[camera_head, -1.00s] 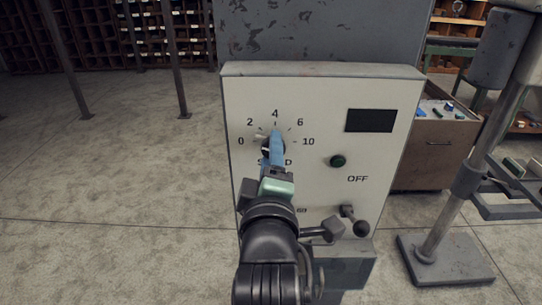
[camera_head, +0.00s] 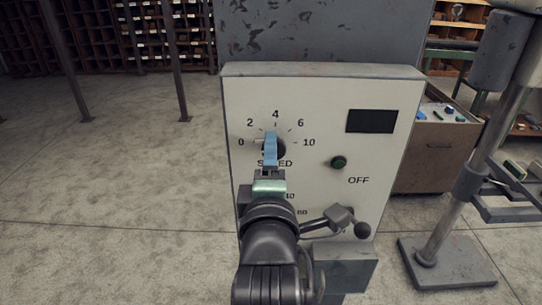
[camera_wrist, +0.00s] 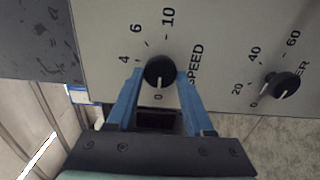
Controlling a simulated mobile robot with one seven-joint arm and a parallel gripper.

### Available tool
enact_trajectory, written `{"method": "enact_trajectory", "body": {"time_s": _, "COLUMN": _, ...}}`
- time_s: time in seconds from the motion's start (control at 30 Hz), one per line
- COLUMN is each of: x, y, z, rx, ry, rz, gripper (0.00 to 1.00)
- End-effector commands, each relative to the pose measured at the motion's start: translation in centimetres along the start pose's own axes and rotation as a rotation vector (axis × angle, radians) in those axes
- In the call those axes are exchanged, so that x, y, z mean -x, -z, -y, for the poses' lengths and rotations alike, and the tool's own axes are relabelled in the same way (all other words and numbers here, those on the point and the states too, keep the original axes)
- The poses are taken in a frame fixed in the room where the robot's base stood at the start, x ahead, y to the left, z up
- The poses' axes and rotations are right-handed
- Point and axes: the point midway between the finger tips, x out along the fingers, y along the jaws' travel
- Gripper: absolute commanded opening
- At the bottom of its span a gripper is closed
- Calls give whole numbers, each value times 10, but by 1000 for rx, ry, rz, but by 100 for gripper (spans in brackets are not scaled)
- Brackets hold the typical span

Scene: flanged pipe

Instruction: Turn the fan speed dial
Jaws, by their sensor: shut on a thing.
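The fan speed dial (camera_head: 281,148) is a round black knob on the pale control panel, marked 0, 2, 4, 6 and 10, with SPEED below. My gripper (camera_head: 271,142) is at the dial, its blue fingers hiding much of the knob in the head view. In the wrist view the blue fingers of my gripper (camera_wrist: 159,74) are on either side of the dial (camera_wrist: 159,70), shut on it. The knob's white line points towards the 0.
A second black knob (camera_wrist: 284,85) sits beside the dial in the wrist view. A green button (camera_head: 339,162), a dark display (camera_head: 371,120) and a black-balled lever (camera_head: 362,230) are at the panel's right side. Open floor (camera_head: 110,190) lies to the left.

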Motion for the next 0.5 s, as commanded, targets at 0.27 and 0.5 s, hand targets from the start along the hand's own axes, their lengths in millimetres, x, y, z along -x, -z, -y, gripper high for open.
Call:
{"method": "enact_trajectory", "body": {"time_s": 0.27, "x": 0, "y": 0, "z": 0, "rx": 1, "ry": 1, "rz": 1, "gripper": 81}}
{"method": "enact_trajectory", "body": {"time_s": 0.5, "x": 0, "y": 0, "z": 0, "rx": 0, "ry": 0, "rz": 0, "gripper": 81}}
